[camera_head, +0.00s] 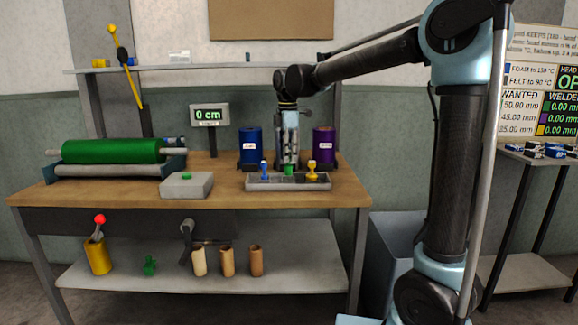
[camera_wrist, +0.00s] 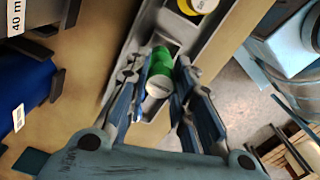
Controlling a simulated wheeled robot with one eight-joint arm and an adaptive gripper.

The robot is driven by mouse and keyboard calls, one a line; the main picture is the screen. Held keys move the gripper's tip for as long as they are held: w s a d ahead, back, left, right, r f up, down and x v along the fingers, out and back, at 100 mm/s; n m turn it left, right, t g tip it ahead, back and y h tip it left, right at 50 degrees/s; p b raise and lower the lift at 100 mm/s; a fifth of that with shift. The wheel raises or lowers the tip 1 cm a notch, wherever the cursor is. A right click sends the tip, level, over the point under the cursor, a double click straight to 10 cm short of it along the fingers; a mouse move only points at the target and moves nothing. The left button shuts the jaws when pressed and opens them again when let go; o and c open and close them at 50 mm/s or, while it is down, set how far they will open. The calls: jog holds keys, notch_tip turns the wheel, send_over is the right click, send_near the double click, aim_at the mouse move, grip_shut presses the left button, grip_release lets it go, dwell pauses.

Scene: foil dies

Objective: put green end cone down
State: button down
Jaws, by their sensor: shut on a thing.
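The green end cone (camera_wrist: 158,80) is between the fingers of my gripper (camera_wrist: 158,92) in the wrist view, and the gripper is shut on it. In the head view my gripper (camera_head: 288,160) points down over the grey tray (camera_head: 250,183) on the bench. The green cone (camera_head: 288,169) shows at its fingertips, over the tray's middle. I cannot tell whether the cone touches the tray floor. A blue piece (camera_head: 264,171) stands in the tray to the left and a yellow piece (camera_head: 312,172) to the right.
A blue cylinder (camera_head: 250,147) and a purple cylinder (camera_head: 324,144) stand just behind the tray on either side of my gripper. The bench front is clear.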

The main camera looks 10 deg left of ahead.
aim_at(288, 165)
jog(key=shift+f, duration=1.85)
jog(key=c, duration=1.4)
grip_release()
jog(key=shift+f, duration=0.1)
notch_tip(288, 165, up, 12)
jog(key=shift+r, duration=0.1)
